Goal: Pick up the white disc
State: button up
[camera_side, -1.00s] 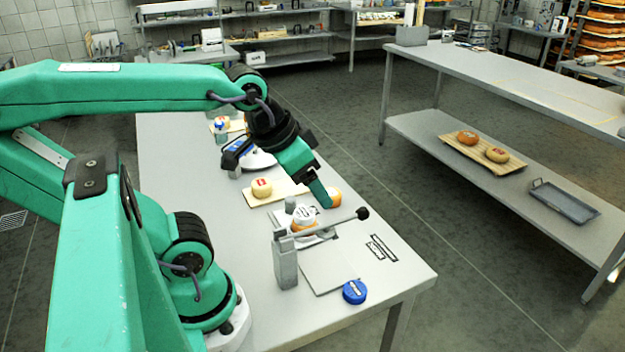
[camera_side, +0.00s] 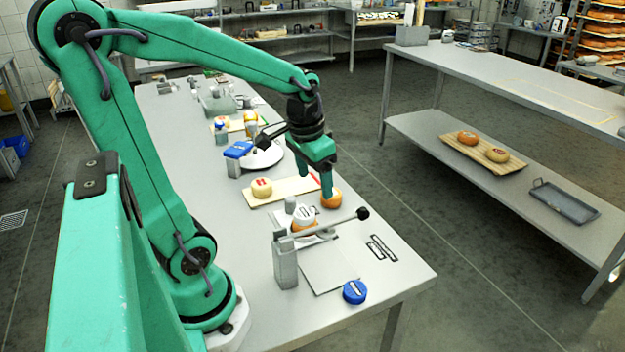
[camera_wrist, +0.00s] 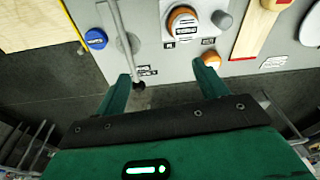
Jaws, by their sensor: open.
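A white disc (camera_side: 303,212) with a dark mark lies on top of an orange cheese wheel (camera_side: 304,226) on a small white base. In the wrist view the white disc (camera_wrist: 184,21) is at the top centre, ringed by the orange wheel. My gripper (camera_side: 315,193) is open and points down, above and slightly behind the disc in the side view. In the wrist view my gripper's fingers (camera_wrist: 160,74) are spread wide with nothing between them, and the disc lies beyond the fingertips.
A lever (camera_side: 325,227) with a black knob crosses in front of the disc. A grey cylinder (camera_wrist: 222,20) stands beside it. Another orange wheel (camera_side: 332,199) is close to my right fingertip. A blue disc (camera_side: 355,291) lies near the front edge. A white round plate (camera_side: 265,157) lies further back.

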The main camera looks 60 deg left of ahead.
jog(key=g, duration=0.2)
send_over(304, 212)
jog(key=shift+n+h, duration=0.3)
jog(key=shift+n, duration=0.1)
jog(key=f, duration=0.5)
jog(key=shift+w+d, duration=0.15)
jog(key=shift+d, duration=0.05)
jog(key=shift+f, duration=1.3)
jog(key=shift+f, duration=0.1)
jog(key=shift+a+f, duration=0.15)
jog(key=shift+f, duration=2.3)
jog(key=c, duration=1.1)
jog(key=shift+r, duration=0.1)
